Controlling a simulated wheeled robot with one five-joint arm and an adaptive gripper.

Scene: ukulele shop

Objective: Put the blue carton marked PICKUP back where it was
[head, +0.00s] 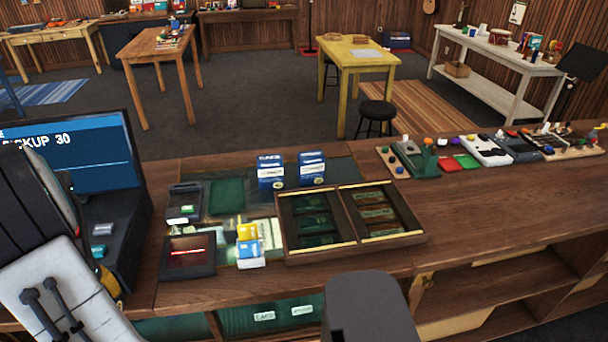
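Two blue-and-white cartons stand upright side by side on the wooden counter, behind the open wooden tray. The left carton (271,172) has a label too small to read surely. The right carton (312,169) also has small print, so I cannot tell for certain which is marked PICKUP. The screen (98,152) at the left shows "PICKUP 30". Part of my arm fills the lower left. My gripper's fingers do not show, and neither carton is seen held.
The open wooden tray (284,222) holds dark green notes. Pedals and small parts line the counter's right. Bare counter (455,215) lies right of the tray.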

